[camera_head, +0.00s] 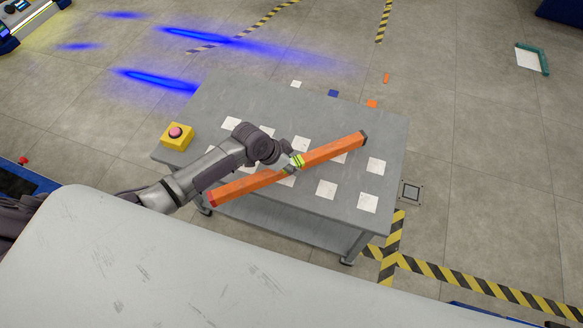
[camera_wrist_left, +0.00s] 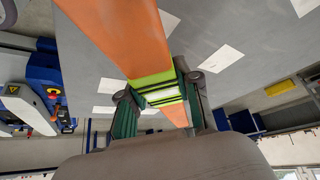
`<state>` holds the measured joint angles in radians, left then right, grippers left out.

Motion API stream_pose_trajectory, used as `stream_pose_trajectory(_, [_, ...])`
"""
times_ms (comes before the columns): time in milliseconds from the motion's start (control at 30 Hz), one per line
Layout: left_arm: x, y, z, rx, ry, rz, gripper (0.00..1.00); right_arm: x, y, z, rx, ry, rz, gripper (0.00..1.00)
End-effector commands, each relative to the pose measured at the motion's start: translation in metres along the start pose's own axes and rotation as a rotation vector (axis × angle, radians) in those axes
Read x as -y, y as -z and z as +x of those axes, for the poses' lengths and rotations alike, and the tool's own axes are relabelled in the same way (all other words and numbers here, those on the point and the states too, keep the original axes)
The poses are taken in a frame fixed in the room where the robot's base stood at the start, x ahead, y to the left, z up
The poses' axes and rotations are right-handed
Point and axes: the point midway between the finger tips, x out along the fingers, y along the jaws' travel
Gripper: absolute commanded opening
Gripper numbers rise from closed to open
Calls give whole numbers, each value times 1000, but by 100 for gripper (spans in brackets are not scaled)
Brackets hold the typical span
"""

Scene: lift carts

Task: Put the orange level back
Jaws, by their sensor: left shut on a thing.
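The orange level (camera_head: 334,149) is a long bar with dark end caps and a yellow-green middle section. It lies diagonally across the view of the grey cart (camera_head: 390,140), and I cannot tell how high it is above the top. My left gripper (camera_head: 292,163) is shut on the level near its middle. In the left wrist view the level (camera_wrist_left: 120,35) runs between the fingers of the gripper (camera_wrist_left: 158,98), which clasp the yellow-green section (camera_wrist_left: 155,88). My right gripper is not in view.
The cart top bears several white squares, such as one at its right (camera_head: 376,166), and a yellow box with a red button (camera_head: 176,135) at its left corner. Small blue (camera_head: 333,93) and orange (camera_head: 372,103) squares are near the far edge. Floor to the right is mostly clear.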

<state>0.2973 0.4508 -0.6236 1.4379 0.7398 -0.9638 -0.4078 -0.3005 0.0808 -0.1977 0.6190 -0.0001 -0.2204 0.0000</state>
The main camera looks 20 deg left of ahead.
Motion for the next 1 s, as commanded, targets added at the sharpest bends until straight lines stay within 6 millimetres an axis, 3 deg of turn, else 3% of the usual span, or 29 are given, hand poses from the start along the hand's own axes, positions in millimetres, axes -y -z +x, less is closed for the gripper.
stream_pose_trajectory(133, [0,-8,15,-2,1,-1,0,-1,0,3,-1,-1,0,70])
stream_pose_trajectory(500, [0,-11,19,-1,1,1,0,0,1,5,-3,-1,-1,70])
stream_pose_trajectory(533, [0,-11,18,0,1,1,38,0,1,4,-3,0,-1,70])
stream_pose_trajectory(633, [0,-11,18,0,1,1,54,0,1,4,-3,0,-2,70])
stream_pose_trajectory(667, [0,-11,18,0,1,1,58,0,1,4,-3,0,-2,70])
stream_pose_trajectory(1000, [0,-9,14,0,1,1,58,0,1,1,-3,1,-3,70])
